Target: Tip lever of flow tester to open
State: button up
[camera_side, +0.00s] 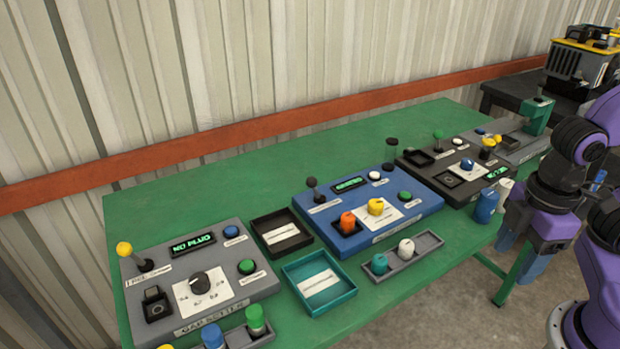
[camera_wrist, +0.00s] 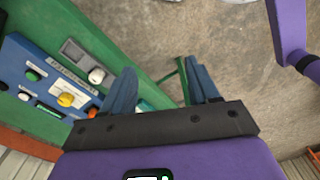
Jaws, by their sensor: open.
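Several test panels stand in a row on a green table; I cannot read which one is the flow tester. The blue panel (camera_side: 335,221) has a black-knobbed lever (camera_side: 312,184) at its back left, standing roughly upright, and a lit display. The grey panel (camera_side: 180,316) has a yellow-knobbed lever (camera_side: 125,249); its display reads "NO PLUG". The dark panel (camera_side: 425,171) has a green-knobbed lever (camera_side: 438,135). My gripper (camera_side: 512,233) is open and empty near the table's front right edge, apart from all levers. Its blue fingers also show in the wrist view (camera_wrist: 160,66), beside the blue panel (camera_wrist: 47,82).
The blue panel carries a yellow knob (camera_side: 376,207) and an orange plug (camera_side: 347,222). A corrugated wall stands behind; concrete floor lies in front.

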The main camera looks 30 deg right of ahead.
aim_at(314, 188)
jog(key=shift+w+a, duration=0.2)
jog(key=shift+w, duration=0.05)
jog(key=c, duration=0.5)
jog(key=shift+w+a+r, duration=0.15)
jog(key=shift+w+a, duration=0.25)
jog(key=shift+w, duration=0.2)
grip_shut()
jog(key=w+a+f+m+t+h, duration=0.15)
jog(key=w+a+m, duration=0.25)
jog(key=w+a, duration=0.55)
jog(key=w+a+m+t+h, duration=0.2)
jog(key=w+a+m, duration=0.2)
jog(key=w, duration=1)
jog(key=w+a+f+m+t+h, duration=0.15)
jog(key=w+a+m, duration=0.25)
jog(key=w+a, duration=0.55)
jog(key=shift+t, duration=0.4)
jog(key=w+d+f, duration=0.2)
jog(key=d, duration=0.1)
jog(key=w+d+f, duration=0.2)
jog(key=w+d, duration=0.1)
jog(key=w+d+f, duration=0.3)
jog(key=shift+w+d, duration=0.15)
jog(key=shift+w+d+r, duration=0.1)
jog(key=shift+d+r, duration=0.1)
jog(key=shift+d, duration=0.45)
